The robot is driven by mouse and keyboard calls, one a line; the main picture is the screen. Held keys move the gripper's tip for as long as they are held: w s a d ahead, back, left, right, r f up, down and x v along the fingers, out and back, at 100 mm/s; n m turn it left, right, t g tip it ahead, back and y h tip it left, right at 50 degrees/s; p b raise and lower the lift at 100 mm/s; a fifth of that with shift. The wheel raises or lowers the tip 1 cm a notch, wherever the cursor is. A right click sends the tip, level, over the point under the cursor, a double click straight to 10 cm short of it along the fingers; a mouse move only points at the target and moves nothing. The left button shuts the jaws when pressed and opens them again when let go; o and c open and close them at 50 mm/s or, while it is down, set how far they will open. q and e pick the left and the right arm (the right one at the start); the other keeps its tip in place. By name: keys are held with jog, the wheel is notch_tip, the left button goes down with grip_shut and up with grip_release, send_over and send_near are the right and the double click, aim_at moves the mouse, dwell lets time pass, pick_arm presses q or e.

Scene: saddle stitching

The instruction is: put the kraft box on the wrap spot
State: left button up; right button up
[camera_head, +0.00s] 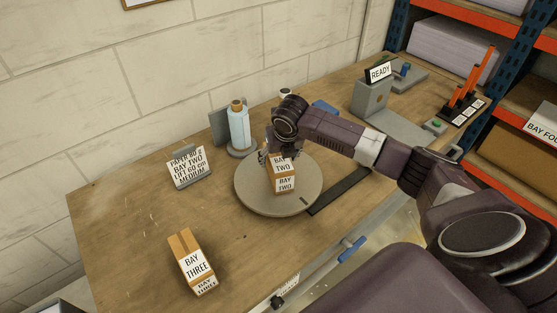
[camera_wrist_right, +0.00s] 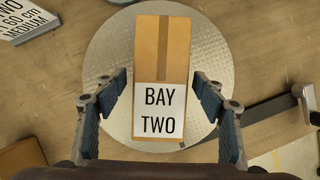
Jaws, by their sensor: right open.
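A kraft box labelled BAY TWO (camera_head: 284,181) stands on a round grey turntable (camera_head: 254,198), near its middle. In the right wrist view the same kraft box (camera_wrist_right: 161,70) lies between the fingers, on the ribbed metal disc (camera_wrist_right: 105,50). My right gripper (camera_head: 279,157) is over the box from above. In the wrist view its fingers (camera_wrist_right: 160,85) are spread, one on each side, with a gap on both sides. A second kraft box, labelled BAY THREE (camera_head: 192,262), stands on the table at front left. My left gripper is not in view.
A dark strip (camera_head: 340,190) lies right of the turntable. A READY device (camera_head: 371,95) is at back right. The front-left wooden tabletop is mostly clear.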

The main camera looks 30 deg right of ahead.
jog(key=b+v, duration=0.1)
jog(key=v, duration=0.9)
jog(key=shift+s+r, duration=0.2)
jog(key=shift+r, duration=0.15)
